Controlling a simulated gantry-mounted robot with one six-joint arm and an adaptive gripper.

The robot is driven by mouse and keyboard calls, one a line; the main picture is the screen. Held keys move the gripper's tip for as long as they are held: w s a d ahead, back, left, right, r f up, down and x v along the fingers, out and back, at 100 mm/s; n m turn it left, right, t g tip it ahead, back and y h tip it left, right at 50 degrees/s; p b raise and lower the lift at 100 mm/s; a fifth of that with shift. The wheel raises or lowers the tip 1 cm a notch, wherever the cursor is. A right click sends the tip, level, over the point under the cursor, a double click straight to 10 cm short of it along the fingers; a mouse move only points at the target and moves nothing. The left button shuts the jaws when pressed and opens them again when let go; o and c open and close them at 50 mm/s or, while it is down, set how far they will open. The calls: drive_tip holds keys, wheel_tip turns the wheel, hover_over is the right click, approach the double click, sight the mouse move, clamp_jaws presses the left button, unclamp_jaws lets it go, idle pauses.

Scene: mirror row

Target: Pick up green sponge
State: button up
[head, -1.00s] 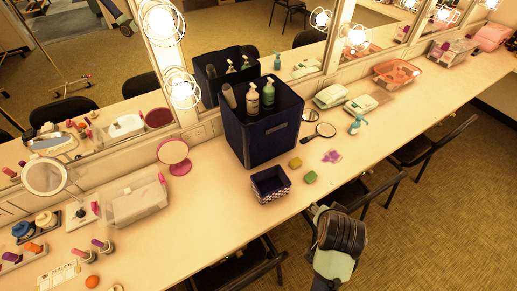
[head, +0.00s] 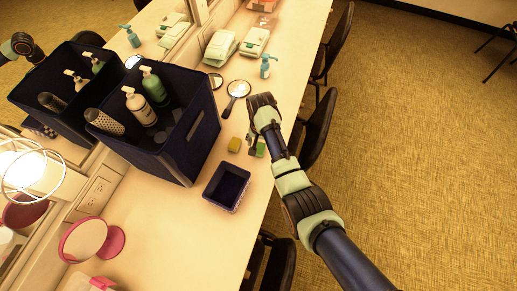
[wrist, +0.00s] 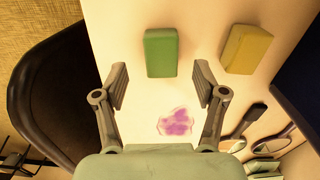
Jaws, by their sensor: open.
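The green sponge (wrist: 161,53) lies on the counter in the wrist view, just beyond my open fingertips and roughly between their lines. In the head view the green sponge (head: 260,149) is partly hidden by my gripper (head: 254,146). My gripper (wrist: 160,85) is open and empty, with a finger on each side in the wrist view. I cannot tell its exact height above the counter.
A yellow sponge (wrist: 246,49) lies right of the green one in the wrist view. A small dark basket (head: 227,187) and a large navy bin (head: 172,150) with bottles stand nearby. A purple stain (wrist: 176,122), a hand mirror (head: 236,92) and a chair (wrist: 55,95) are close.

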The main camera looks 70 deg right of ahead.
sight(260, 148)
wheel_tip(260, 148, down, 4)
drive_tip(key=shift+f, duration=0.1)
drive_tip(key=shift+w, duration=0.1)
drive_tip(key=c, duration=0.9)
drive_tip(key=shift+c, duration=0.2)
wheel_tip(260, 148, up, 20)
drive_tip(key=p, duration=0.6)
